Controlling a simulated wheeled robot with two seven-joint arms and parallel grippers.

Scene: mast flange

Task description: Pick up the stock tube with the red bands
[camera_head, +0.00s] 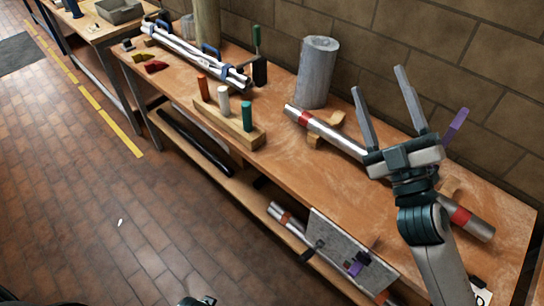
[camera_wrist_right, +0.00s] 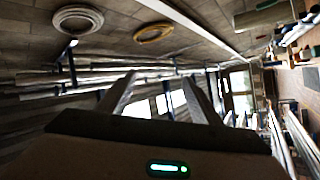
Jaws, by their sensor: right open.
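The silver stock tube with red bands (camera_head: 335,134) lies slantwise along the bench top on wooden cradles (camera_head: 328,130). One red band is near its far left end and another near its near right end. My right gripper (camera_head: 379,80) is open and empty, fingers pointing up, and its wrist and arm hide part of the tube's middle in the head view. In the right wrist view, the open fingers (camera_wrist_right: 161,78) have nothing between them, and the tube cannot be made out. My left gripper is not in view.
A grey cylinder (camera_head: 318,72) stands behind the tube. A wooden block (camera_head: 213,116) holds red, white and green pegs. Bundled tubes (camera_head: 190,52) lie farther left. Another red-banded tube (camera_head: 279,214) is on the lower shelf beside a grey panel (camera_head: 345,250). A brick wall backs the bench.

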